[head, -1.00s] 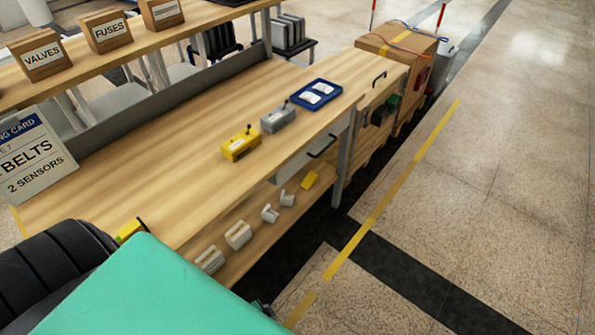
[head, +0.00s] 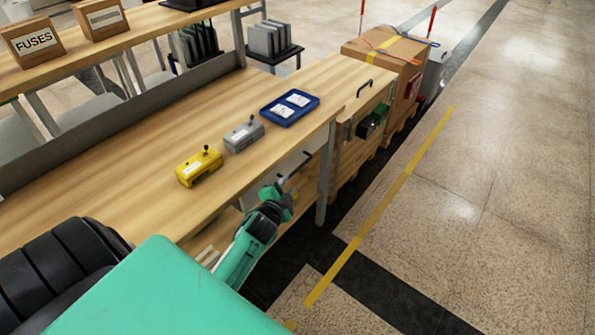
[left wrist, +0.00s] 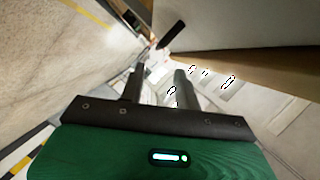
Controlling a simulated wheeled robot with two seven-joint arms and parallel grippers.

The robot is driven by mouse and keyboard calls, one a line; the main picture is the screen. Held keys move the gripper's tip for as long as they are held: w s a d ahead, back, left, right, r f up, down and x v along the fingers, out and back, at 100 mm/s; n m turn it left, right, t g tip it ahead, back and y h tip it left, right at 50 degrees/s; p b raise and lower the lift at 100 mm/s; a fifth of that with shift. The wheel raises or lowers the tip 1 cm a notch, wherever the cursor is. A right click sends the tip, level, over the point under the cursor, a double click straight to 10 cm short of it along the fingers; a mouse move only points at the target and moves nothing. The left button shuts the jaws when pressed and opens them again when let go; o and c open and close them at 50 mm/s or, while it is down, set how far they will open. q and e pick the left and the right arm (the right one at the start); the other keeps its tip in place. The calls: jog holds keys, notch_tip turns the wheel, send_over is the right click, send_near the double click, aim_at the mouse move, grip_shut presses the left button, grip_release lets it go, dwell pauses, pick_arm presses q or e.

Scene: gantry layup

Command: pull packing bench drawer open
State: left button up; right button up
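The packing bench (head: 130,165) has a wooden top, and a drawer with a black bar handle (head: 297,165) sits under its front edge. The drawer front is mostly hidden behind my arm in the head view, and the drawer looks closed. My left gripper (head: 284,190) is just in front of and below the handle. In the left wrist view my two fingers (left wrist: 158,76) are apart with nothing between them. A dark bar, the handle (left wrist: 171,36), shows just beyond the fingertips, apart from them. My right gripper is not in view.
A yellow box (head: 199,168), a grey box (head: 243,135) and a blue tray (head: 290,108) stand on the bench top. A grey bench leg (head: 325,180) is right of my gripper. A carton (head: 385,50) stands farther back. The floor right of the yellow line (head: 385,205) is clear.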

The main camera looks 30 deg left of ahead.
aim_at(298, 170)
pick_arm(q)
jog(key=x, duration=1)
jog(key=shift+f, duration=0.1)
grip_shut()
